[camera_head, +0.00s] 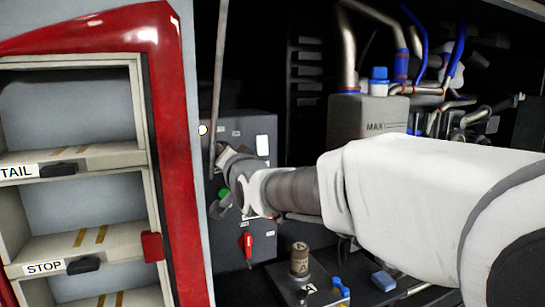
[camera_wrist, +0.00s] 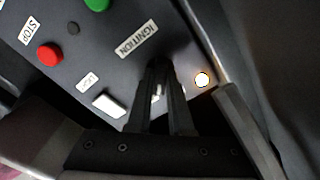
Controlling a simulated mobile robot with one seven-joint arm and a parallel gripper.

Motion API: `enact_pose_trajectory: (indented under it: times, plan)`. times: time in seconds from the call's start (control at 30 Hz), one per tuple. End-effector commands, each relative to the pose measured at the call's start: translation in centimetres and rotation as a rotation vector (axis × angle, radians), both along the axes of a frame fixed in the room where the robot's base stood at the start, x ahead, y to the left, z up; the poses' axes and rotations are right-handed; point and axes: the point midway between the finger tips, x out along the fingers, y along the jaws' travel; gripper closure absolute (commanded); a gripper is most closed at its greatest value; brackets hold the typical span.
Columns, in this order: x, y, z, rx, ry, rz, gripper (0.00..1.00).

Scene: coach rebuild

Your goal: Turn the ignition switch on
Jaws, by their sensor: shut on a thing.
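The grey control panel (camera_head: 262,215) stands behind the red-framed bay. In the wrist view my gripper (camera_wrist: 160,78) reaches the panel just below the IGNITION label (camera_wrist: 137,39). Its two dark fingers are shut on the ignition switch (camera_wrist: 157,92), of which only a small pale part shows between them. The rest of the switch is hidden by the fingers. A round lamp (camera_wrist: 202,79) right of the fingers glows white with a yellowish rim. In the head view my gripper (camera_head: 224,157) is at the panel's upper left, and the switch itself cannot be made out.
In the wrist view a red STOP button (camera_wrist: 50,55), a green button (camera_wrist: 97,3) and a white rocker (camera_wrist: 108,104) sit near the fingers. A red handle (camera_head: 247,243) is lower on the panel. A thin grey rod (camera_head: 219,75) stands close to my gripper. Engine pipes are behind my arm.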

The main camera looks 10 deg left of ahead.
Motion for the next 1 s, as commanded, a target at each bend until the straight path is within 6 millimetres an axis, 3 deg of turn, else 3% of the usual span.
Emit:
enact_pose_trajectory:
  times: [0.53, 0.87, 0.9, 1.0]
  plan:
    - [0.03, -0.07, -0.27, 0.238, 0.147, -0.001, 1.00]
    - [0.00, 0.01, -0.11, 0.267, 0.167, 0.000, 1.00]
    - [-0.01, 0.01, -0.12, 0.266, 0.167, 0.000, 0.80]
    - [0.00, 0.00, -0.11, 0.266, 0.167, 0.000, 0.62]
